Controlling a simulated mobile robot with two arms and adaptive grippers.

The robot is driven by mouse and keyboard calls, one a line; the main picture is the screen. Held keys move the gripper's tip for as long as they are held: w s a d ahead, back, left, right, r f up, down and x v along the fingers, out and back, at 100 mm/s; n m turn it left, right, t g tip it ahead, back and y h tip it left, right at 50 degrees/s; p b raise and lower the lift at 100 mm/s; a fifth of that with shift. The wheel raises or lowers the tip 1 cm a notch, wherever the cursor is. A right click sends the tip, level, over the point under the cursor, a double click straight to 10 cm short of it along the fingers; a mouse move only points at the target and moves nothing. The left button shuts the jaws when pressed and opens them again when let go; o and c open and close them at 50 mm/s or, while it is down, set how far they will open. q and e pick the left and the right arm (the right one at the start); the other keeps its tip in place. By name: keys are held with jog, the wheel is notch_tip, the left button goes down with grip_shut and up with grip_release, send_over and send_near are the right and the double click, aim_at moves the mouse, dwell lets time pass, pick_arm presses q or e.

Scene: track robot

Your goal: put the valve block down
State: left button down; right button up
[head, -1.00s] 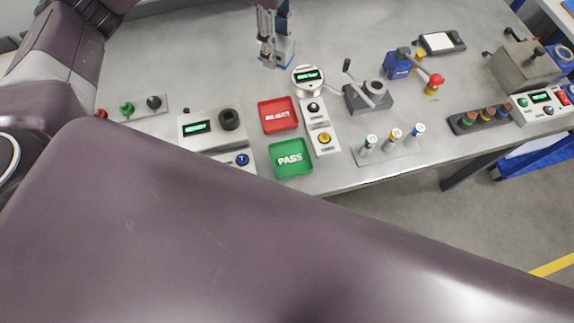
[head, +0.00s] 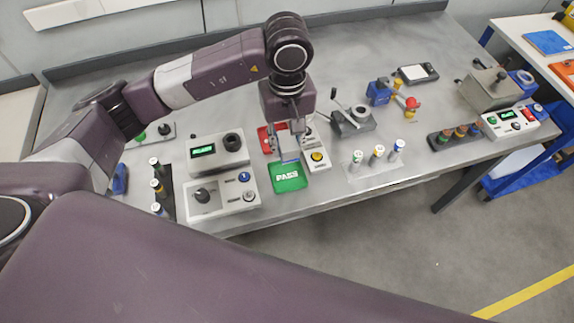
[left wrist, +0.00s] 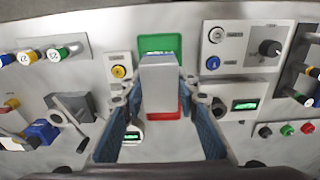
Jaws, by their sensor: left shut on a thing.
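My left gripper (head: 285,138) points down over the bench and is shut on the valve block (head: 288,153), a small grey block with a blue face. In the left wrist view the grey block (left wrist: 160,84) sits between both fingers. From the head it appears over the back edge of the green PASS tray (head: 290,180); its height above the tray is hard to tell. The red tray (head: 264,142), just behind, is partly hidden by the gripper. In the wrist view the block overlaps the green tray (left wrist: 160,43) and red tray (left wrist: 174,114). My right gripper is not in view.
Close on the right is a panel with a yellow button (head: 317,157). A lever fixture (head: 352,122) and several capped cylinders (head: 377,152) stand farther right.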

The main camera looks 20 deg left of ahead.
pick_arm(q)
jog(key=p, duration=0.1)
send_over(287, 176)
notch_tip(287, 176, down, 7)
jog(key=shift+r, duration=0.1)
notch_tip(287, 176, down, 4)
jog(key=shift+p, duration=0.65)
jog(key=shift+f, duration=0.25)
jog(key=c, duration=2)
grip_release()
jog(key=shift+b, duration=0.3)
jog(key=shift+o, duration=1.2)
